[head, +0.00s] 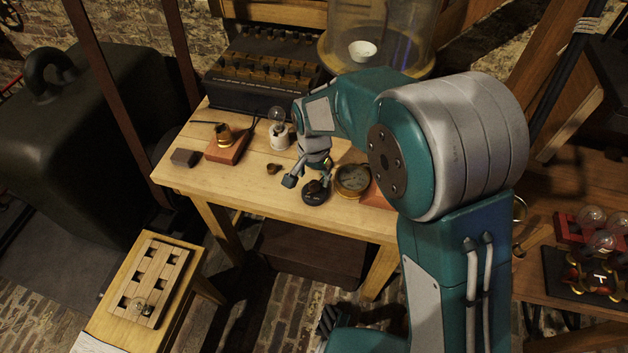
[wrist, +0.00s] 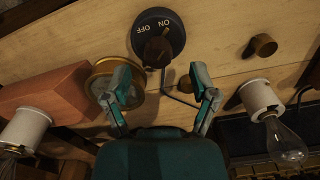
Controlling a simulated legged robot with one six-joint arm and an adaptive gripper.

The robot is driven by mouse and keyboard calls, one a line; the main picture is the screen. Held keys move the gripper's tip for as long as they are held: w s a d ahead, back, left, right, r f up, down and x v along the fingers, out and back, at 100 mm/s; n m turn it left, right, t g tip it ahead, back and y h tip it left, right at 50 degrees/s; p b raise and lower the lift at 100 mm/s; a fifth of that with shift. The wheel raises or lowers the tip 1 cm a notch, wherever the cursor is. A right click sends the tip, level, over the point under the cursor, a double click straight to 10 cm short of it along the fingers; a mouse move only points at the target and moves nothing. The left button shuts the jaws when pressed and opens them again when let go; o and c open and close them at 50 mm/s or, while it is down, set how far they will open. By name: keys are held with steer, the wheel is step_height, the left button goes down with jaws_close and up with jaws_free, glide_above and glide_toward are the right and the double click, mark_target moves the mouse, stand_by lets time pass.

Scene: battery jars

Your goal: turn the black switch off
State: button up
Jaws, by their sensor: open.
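The black switch (wrist: 176,34) is a round dial on the wooden table, with the words ON and OFF printed in white on its face. A dark brown knob (wrist: 157,50) stands up from it; I cannot tell which word it points to. In the head view the black switch (head: 315,198) sits near the table's front edge, partly behind my gripper (head: 307,181). In the wrist view my gripper (wrist: 158,84) is open, its two fingers apart with nothing between them. The knob lies just beyond the fingertips, roughly centred between them.
A round brass gauge (head: 352,180) stands close beside the switch. A bulb in a white socket (head: 279,136), a small brown knob (head: 274,169) and a red block with a brass fitting (head: 226,147) are on the table. A dark battery case (head: 262,90) stands behind.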

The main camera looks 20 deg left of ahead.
mark_target(314, 187)
steer(key=shift+a+f, duration=0.2)
steer(key=shift+f, duration=0.95)
steer(key=shift+d+f, duration=0.25)
steer(key=shift+d, duration=0.2)
steer(key=shift+a, duration=0.2)
jaws_close()
